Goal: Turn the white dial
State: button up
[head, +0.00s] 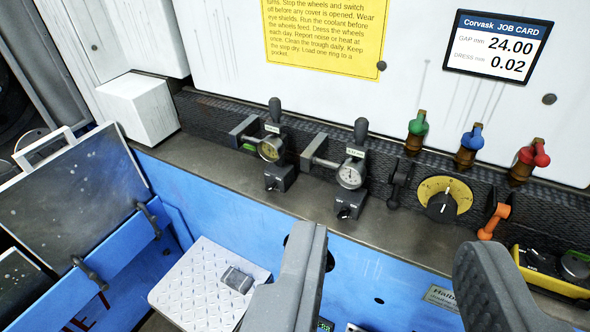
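The white-faced round dial (350,174) sits on a small dark fixture at the middle of the ledge, with a grey lever (361,130) standing behind it. A similar round dial with a yellowish face (271,150) is to its left. A larger yellow dial with a black knob (442,200) is on the dark panel to its right. My gripper (393,248) is at the bottom of the view, its two grey fingers wide apart and nothing between them. It appears in front of and below the dials, apart from them.
Green, blue and red valve handles (472,140) stand on the right, with an orange lever (495,220) below. A yellow-edged control box (551,272) is at the lower right. A white tread plate (205,290) and blue tray wall (100,255) lie left. The ledge front (395,235) is clear.

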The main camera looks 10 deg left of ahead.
jog(key=shift+w, duration=0.3)
jog(key=shift+d, duration=0.1)
jog(key=o, duration=0.8)
jog(key=shift+m+y, duration=0.3)
jog(key=shift+y, duration=0.1)
jog(key=w+a+f+p, duration=0.1)
jog(key=w, duration=0.2)
jog(key=w+a+f+p, duration=0.1)
jog(key=w+a, duration=0.1)
jog(key=w, duration=0.1)
jog(key=w+a+f+p, duration=0.1)
jog(key=w+a, duration=0.1)
jog(key=w, duration=0.1)
jog(key=shift+w+a+f+p, duration=0.25)
jog(key=shift+f+p, duration=0.05)
jog(key=shift+f, duration=0.05)
jog(key=w+a+f+m+p, duration=0.2)
jog(key=w+a+f+p, duration=0.2)
jog(key=w+f, duration=0.4)
jog(key=m+t+h+p, duration=0.25)
jog(key=h+p, duration=0.35)
jog(key=p, duration=0.4)
send_near(348, 180)
jog(key=shift+m+g, duration=0.25)
jog(key=shift+g, duration=0.1)
jog(key=shift+r+p+x, duration=0.15)
jog(key=shift+p+x, duration=0.1)
jog(key=shift+x, duration=1.7)
jog(key=shift+r+p+x, duration=0.2)
jog(key=shift+x, duration=1.8)
